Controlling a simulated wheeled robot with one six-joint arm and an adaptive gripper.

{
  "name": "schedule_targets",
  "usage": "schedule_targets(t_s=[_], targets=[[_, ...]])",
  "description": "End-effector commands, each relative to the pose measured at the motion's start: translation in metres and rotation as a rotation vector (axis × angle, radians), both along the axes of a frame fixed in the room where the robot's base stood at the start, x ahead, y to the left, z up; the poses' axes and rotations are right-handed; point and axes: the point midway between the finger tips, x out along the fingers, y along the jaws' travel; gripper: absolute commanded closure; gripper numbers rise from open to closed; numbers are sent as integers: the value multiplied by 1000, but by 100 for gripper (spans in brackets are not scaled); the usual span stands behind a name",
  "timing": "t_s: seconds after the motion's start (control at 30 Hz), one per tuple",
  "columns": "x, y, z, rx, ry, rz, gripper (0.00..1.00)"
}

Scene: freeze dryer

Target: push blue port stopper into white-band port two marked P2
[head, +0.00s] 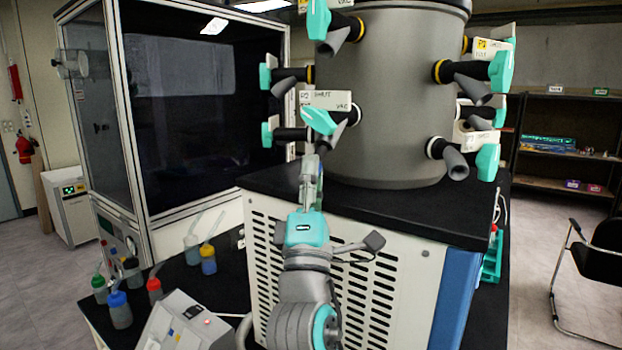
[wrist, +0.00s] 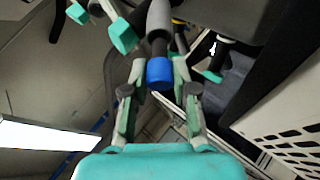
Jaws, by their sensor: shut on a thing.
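The blue stopper (wrist: 160,74) is between the two fingertips of my gripper (wrist: 159,76) in the wrist view, and the fingers are shut on it. A dark piece and a grey port tube (wrist: 160,18) lie directly beyond the stopper, roughly in line with it. I cannot tell how deep the stopper sits in the tube. In the head view my gripper (head: 310,160) reaches up to the white-banded port (head: 353,117), just below its teal handle (head: 318,120). A label reading P2 (head: 325,100) is above this port. The stopper is not discernible in the head view.
The grey chamber (head: 392,100) carries several other ports with teal handles, close on both sides. The black-topped cabinet (head: 300,183) is beneath it. A glass-fronted enclosure (head: 190,110) stands at left. Several bottles (head: 118,308) and a small device (head: 185,322) occupy the bench.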

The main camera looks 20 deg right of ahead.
Motion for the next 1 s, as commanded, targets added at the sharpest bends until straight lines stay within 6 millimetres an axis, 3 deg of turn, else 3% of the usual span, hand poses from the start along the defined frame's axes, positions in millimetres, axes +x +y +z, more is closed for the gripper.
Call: schedule_targets(t_s=[1.0], targets=[[4,-6,7,0,0,-1,96]])
